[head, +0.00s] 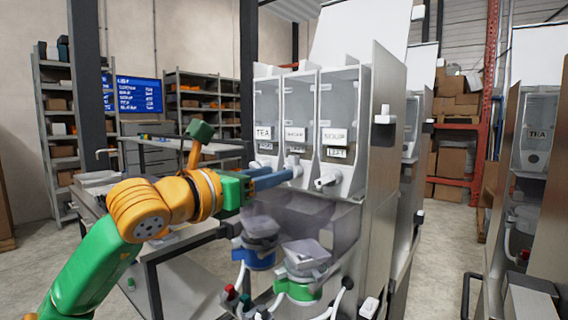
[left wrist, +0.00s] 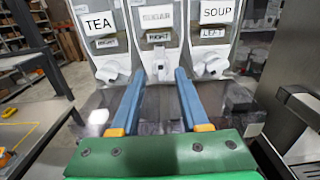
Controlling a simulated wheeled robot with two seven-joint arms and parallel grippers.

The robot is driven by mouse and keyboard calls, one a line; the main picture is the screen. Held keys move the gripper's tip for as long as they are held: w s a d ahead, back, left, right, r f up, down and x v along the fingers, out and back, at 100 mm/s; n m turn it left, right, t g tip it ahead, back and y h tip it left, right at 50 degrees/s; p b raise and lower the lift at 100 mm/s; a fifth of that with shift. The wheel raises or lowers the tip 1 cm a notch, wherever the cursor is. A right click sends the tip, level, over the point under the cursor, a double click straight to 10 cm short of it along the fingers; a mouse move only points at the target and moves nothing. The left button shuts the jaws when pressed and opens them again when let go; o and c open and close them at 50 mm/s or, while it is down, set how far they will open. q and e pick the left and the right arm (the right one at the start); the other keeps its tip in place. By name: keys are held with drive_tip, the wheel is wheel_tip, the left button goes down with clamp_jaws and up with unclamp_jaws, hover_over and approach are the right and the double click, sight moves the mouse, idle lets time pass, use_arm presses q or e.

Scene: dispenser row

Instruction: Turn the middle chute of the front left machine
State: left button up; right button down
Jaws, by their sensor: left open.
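The front left machine (head: 368,130) has three clear bins labelled TEA, SUGAR and SOUP. Its middle chute (left wrist: 158,72), a white spout under the SUGAR bin, shows between my fingertips in the left wrist view. A small label under SUGAR reads RIGHT. My left gripper (head: 290,175) is open, with its two blue fingers pointing at this chute; it also shows in the left wrist view (left wrist: 160,74). The fingertips are at or just in front of the chute, one on each side; I cannot tell whether they touch it. My right gripper is not in view.
The TEA chute (left wrist: 111,73) and SOUP chute (left wrist: 211,66) sit close on either side. Below are containers with a blue base (head: 259,258) and a green base (head: 300,290). Another machine (head: 538,130) stands at the right. Shelves (head: 55,150) stand at the back left.

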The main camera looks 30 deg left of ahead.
sight(291, 167)
use_arm(q)
drive_tip(key=w, duration=0.3)
drive_tip(key=shift+w+d+f+p, duration=0.2)
drive_tip(key=shift+w+p, duration=0.1)
drive_tip(key=shift+w, duration=0.05)
drive_tip(key=shift+s+r, duration=0.1)
drive_tip(key=shift+s, duration=0.15)
clamp_jaws()
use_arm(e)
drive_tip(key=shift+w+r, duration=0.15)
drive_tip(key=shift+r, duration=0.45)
use_arm(q)
drive_tip(key=m, duration=0.8)
drive_tip(key=m+p, duration=0.1)
drive_tip(key=m, duration=0.7)
drive_tip(key=m+p, duration=0.1)
drive_tip(key=m, duration=0.6)
drive_tip(key=shift+d+f+m, duration=0.1)
drive_tip(key=shift+f+m, duration=0.25)
drive_tip(key=shift+m, duration=0.05)
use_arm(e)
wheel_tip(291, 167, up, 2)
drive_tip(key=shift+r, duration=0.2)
use_arm(q)
drive_tip(key=shift+f, duration=0.1)
